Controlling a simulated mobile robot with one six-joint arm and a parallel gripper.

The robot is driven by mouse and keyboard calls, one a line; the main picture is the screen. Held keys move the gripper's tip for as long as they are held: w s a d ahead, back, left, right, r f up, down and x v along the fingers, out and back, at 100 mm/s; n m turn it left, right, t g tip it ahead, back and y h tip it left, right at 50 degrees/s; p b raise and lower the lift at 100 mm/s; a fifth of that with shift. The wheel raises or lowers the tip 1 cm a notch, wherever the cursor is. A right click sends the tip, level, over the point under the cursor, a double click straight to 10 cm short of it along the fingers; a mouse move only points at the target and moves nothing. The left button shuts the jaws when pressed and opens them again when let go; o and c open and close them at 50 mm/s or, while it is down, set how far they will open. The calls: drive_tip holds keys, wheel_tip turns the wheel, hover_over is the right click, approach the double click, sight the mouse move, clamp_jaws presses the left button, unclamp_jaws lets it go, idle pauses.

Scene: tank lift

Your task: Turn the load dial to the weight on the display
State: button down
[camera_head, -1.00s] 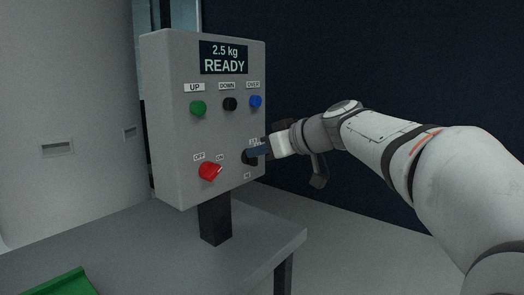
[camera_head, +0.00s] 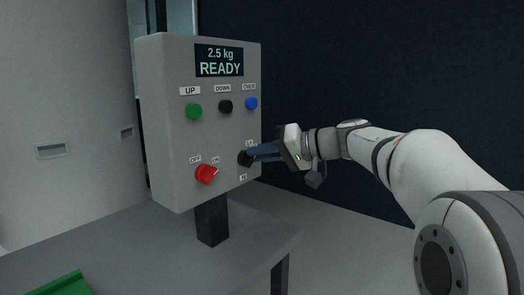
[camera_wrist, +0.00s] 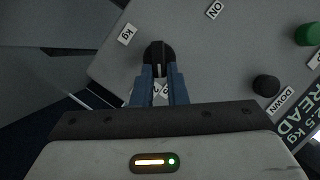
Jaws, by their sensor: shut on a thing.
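The display (camera_head: 219,61) at the top of the grey control box reads "2.5 kg READY". The black load dial (camera_head: 245,159) sits at the box's lower right, beside the red OFF/ON knob (camera_head: 207,174). My gripper (camera_head: 253,154) reaches in from the right with its blue fingers at the dial. In the wrist view the dial (camera_wrist: 158,54) is between the fingertips (camera_wrist: 158,72), which are shut on it. A pale mark shows on the dial's face. The small labels around the dial are partly covered by the fingers and hard to read.
Green UP (camera_head: 194,111), black DOWN (camera_head: 225,107) and blue OVER (camera_head: 251,103) buttons are above the dial. The box stands on a black post (camera_head: 211,222) on a grey table (camera_head: 150,250). A green object (camera_head: 62,285) lies at the table's front left.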

drive_tip(key=shift+w+f+m+g+y+p, duration=0.15)
drive_tip(key=shift+f+m+y+p, duration=0.3)
drive_tip(key=shift+m, duration=0.65)
drive_tip(key=shift+s+f+m+g+y+p, duration=0.15)
drive_tip(key=shift+m+y, duration=0.45)
drive_tip(key=shift+m, duration=0.5)
drive_tip(key=shift+w+f+m+g+y+p, duration=0.1)
drive_tip(key=shift+w+f+m+y+p, duration=0.15)
drive_tip(key=shift+m+y, duration=0.6)
drive_tip(key=shift+s+m+h, duration=0.1)
drive_tip(key=shift+m+h, duration=0.2)
drive_tip(key=shift+m, duration=0.05)
drive_tip(key=c, duration=1.4)
unclamp_jaws()
drive_tip(key=shift+a, duration=0.15)
drive_tip(key=shift+c, duration=0.2)
